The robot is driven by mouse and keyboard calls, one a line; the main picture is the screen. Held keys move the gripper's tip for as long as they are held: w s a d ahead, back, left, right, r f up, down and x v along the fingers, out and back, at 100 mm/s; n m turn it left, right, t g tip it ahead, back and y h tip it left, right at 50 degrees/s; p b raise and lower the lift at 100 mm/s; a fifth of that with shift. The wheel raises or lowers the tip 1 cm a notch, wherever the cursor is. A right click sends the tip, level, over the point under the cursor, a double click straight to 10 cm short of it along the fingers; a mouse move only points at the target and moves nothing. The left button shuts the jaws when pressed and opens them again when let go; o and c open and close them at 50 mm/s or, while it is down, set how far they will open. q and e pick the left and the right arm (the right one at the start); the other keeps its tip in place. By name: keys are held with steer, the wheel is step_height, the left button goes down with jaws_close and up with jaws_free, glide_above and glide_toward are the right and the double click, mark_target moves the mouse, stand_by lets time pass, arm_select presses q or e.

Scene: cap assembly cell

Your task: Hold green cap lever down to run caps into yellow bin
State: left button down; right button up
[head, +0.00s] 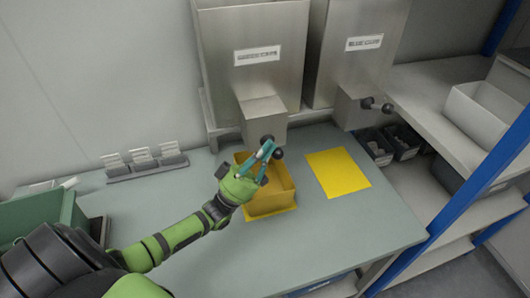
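The left steel dispenser (262,108) stands at the back of the bench, its label too small to read. At its outlet, dark round knobs of a lever (278,154) show beside my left gripper's fingertips. The yellow bin (283,201) stands below that outlet on the bench. My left gripper (268,150) reaches over the bin with its teal fingers at the lever. Whether the fingers are closed or touch the lever is unclear. The arm and hand hide part of the bin's inside, and I see no caps. My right gripper is not in view.
A second dispenser (356,60) with its own dark-knobbed lever (376,105) stands to the right. A flat yellow mat (338,172) lies bare on the bench. A green crate (40,217) is at left, a card rack (145,165) behind it. A blue-post shelf borders the right.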

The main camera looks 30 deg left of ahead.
arm_select(q)
step_height(320, 180, down, 6)
steer(key=m+g+h+b, duration=1)
steer(key=m+g+b, duration=0.7)
steer(key=m, duration=0.4)
steer(key=shift+s+d+g+h, duration=0.25)
steer(key=shift+g+h, duration=0.05)
stand_by(0.6)
stand_by(0.5)
